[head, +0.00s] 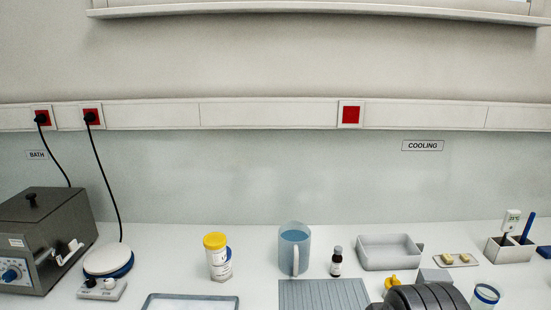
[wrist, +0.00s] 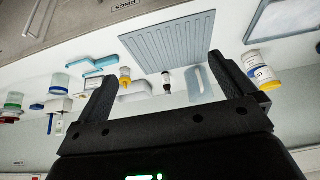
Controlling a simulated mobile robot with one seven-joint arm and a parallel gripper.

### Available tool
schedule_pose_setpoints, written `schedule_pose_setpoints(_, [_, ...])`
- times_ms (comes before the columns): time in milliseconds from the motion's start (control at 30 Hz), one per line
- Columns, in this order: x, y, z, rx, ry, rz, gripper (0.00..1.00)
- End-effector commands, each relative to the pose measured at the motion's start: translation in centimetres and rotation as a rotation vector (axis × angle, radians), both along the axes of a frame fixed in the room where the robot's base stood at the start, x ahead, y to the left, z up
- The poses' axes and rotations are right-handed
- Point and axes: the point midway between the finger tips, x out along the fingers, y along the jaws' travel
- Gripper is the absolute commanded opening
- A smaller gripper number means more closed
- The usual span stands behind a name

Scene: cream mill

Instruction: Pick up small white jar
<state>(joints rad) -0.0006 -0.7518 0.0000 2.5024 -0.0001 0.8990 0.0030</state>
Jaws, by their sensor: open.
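A white jar with a yellow lid (head: 219,262) stands upright on the bench left of the mug in the head view. It appears upside down at the right of the wrist view (wrist: 259,72), beyond my right finger. A smaller yellow-topped item (head: 391,284) sits further right, partly hidden by my dark arm; the wrist view shows it between my fingers but farther off (wrist: 125,77). I cannot tell which of them is the small white jar. My gripper (wrist: 161,68) is open and empty, its two black fingers spread wide, touching nothing.
A blue-grey mug (head: 294,262), a dark bottle (head: 336,266) and a grey tray (head: 372,252) stand mid-bench. A ribbed grey mat (head: 305,295) lies in front. A hotplate (head: 108,262) and a grey bath unit (head: 42,235) are at left. A blue-rimmed beaker (head: 485,297) is at right.

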Motion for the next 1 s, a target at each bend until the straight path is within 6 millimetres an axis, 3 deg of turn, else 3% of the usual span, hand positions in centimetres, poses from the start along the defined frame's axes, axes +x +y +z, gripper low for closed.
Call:
schedule_pose_setpoints(400, [0.0, 0.0, 0.0, -0.001, 0.000, 0.002, 0.66])
schedule_pose_setpoints(667, [0.2, -0.1, 0.1, -0.001, 0.001, 0.000, 0.65])
schedule_pose_setpoints(833, [2.3, -0.8, 0.3, -0.001, 0.014, -0.021, 0.65])
schedule_pose_setpoints(1000, [7.0, -2.7, 0.3, 0.001, 0.034, -0.067, 0.65])
